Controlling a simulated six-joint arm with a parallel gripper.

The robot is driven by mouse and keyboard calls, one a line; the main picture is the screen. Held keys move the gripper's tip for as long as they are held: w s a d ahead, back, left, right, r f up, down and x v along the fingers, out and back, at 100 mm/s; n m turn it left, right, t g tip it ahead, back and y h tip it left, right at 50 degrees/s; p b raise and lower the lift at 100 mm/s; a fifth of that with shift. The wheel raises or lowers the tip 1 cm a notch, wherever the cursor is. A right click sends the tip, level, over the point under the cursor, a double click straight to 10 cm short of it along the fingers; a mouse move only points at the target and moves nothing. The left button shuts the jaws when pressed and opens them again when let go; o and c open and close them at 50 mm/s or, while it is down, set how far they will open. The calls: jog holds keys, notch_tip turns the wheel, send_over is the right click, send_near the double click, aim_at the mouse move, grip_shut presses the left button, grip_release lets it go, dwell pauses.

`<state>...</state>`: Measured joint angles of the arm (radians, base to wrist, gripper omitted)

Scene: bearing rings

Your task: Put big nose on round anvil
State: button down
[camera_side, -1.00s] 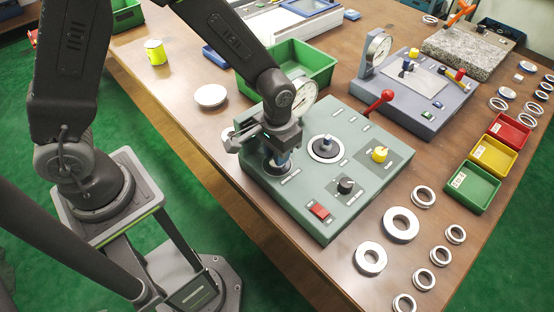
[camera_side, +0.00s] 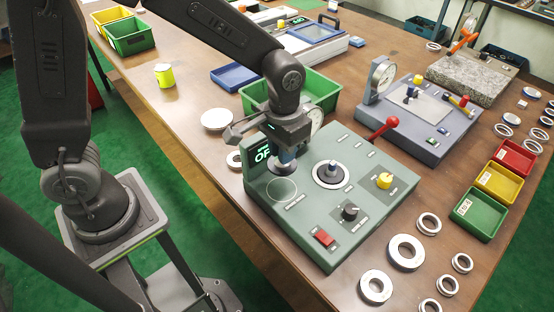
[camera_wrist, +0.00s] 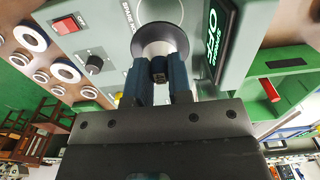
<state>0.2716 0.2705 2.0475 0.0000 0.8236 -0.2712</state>
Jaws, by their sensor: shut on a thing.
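My gripper (camera_side: 284,155) is shut on the big nose (camera_side: 281,171), a dark disc with a short stem. In the wrist view, the blue fingers (camera_wrist: 159,85) grip the stem, and the disc (camera_wrist: 160,38) faces the panel. The nose hangs above an empty outlined circle (camera_side: 282,190) at the left of the green-grey panel (camera_side: 300,225). To the right of it on the panel is a round seat (camera_side: 331,174), black with a pale rim and a small post; it looks like the round anvil. I cannot make out this seat in the wrist view.
The panel carries a red switch (camera_side: 324,239), a black knob (camera_side: 350,211), a yellow knob (camera_side: 384,180) and a red-tipped lever (camera_side: 386,126). A green bin (camera_side: 320,88) is behind the panel. Several metal rings lie to the right.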

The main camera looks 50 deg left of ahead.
notch_tip(320, 180, up, 6)
jog(key=w+a+n, duration=0.3)
jog(key=a+n, duration=0.5)
jog(key=a, duration=1.2)
jog(key=s+a+n, duration=0.4)
jog(key=a+n, duration=0.1)
jog(key=a, duration=0.5)
jog(key=s+a+n, duration=0.5)
jog(key=a, duration=0.6)
send_over(217, 117)
notch_tip(217, 117, down, 12)
jog(key=shift+s+f, duration=0.1)
jog(key=shift+f, duration=0.1)
jog(key=shift+d+f, duration=0.1)
jog(key=shift+f, duration=1.9)
jog(key=shift+f, duration=0.15)
